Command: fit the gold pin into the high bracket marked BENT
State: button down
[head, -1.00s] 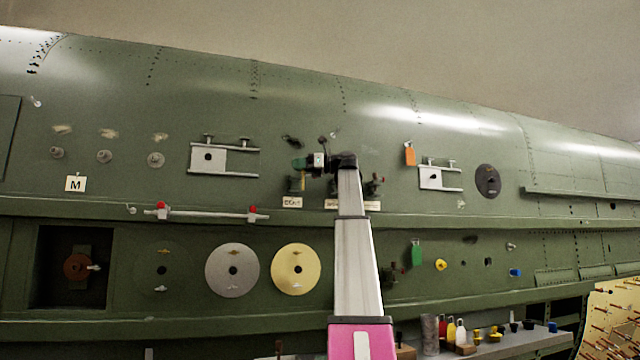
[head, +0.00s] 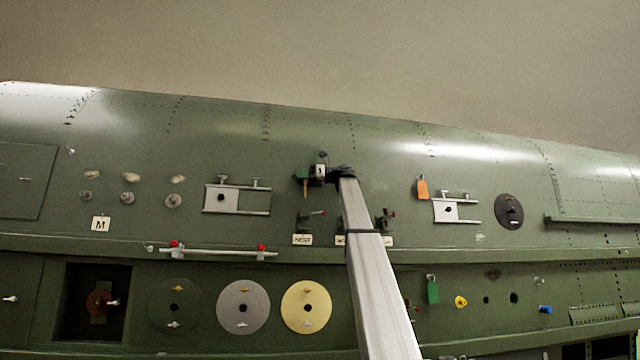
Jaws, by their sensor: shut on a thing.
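My gripper (head: 301,178), with green fingers, is at the end of my raised arm in front of the green fuselage skin. It is shut on the gold pin (head: 305,187), small in view and pointing down. Below the pin, apart from it, is a dark bracket (head: 304,221) with a red-tipped part on its right. The white label (head: 302,239) under this bracket seems to read BENT, but the letters are blurred. A second dark bracket (head: 385,218) stands right of my arm. My arm hides the middle of that row and parts of the labels there.
A white plate with a rail frame (head: 222,199) is on the left, and a smaller one (head: 445,211) on the right. An orange tag (head: 422,189) hangs near it. A ledge with a red-clamped rod (head: 215,252) runs below.

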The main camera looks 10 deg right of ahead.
jog(key=shift+w+a+r, duration=0.1)
jog(key=shift+w+r, duration=0.05)
jog(key=shift+r, duration=0.25)
jog(key=shift+f, duration=2.9)
jog(key=shift+f, duration=2.45)
jog(key=shift+r, duration=0.1)
jog(key=shift+r, duration=2)
